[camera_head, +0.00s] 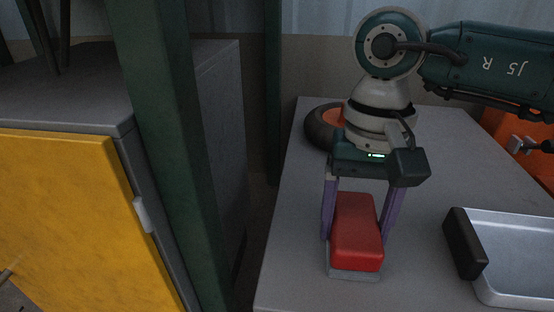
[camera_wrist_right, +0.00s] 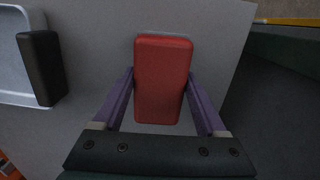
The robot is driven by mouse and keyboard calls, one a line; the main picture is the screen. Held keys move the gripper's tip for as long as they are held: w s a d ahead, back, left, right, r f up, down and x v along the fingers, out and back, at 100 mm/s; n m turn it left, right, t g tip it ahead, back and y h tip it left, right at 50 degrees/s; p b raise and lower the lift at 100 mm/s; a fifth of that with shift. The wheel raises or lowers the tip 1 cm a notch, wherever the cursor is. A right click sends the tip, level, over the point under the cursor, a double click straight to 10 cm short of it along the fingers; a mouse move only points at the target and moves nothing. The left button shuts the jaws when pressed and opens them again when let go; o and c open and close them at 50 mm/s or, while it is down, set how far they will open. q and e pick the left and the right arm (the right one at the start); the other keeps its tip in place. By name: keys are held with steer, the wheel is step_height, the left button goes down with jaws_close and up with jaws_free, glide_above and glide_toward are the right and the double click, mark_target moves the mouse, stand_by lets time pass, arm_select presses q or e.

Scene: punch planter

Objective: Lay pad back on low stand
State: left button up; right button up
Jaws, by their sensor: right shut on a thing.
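The red pad (camera_head: 356,230) is a block over the small grey low stand (camera_head: 353,276), whose front edge shows below it. In the right wrist view the pad (camera_wrist_right: 163,80) lines up with the stand, and a thin strip of the stand (camera_wrist_right: 165,34) shows beyond its far end. My right gripper (camera_head: 360,225) reaches down from above with its purple fingers on either side of the pad, shut on it. I cannot tell whether the pad's underside touches the stand. My left gripper is not in view.
A metal tray with a dark handle (camera_head: 465,243) lies to the right on the grey table (camera_head: 300,265). A black and orange wheel (camera_head: 322,127) is behind my right gripper. A green post (camera_head: 185,150) and a yellow-fronted cabinet (camera_head: 75,220) stand at left.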

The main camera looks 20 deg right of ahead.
mark_target(356, 215)
steer(key=shift+r, duration=0.1)
steer(key=o, duration=1.2)
steer(key=shift+o, duration=0.2)
step_height(356, 215, up, 12)
steer(key=p, duration=0.7)
steer(key=shift+w+d+p, duration=0.25)
steer(key=shift+w+p, duration=0.1)
steer(key=shift+w, duration=0.05)
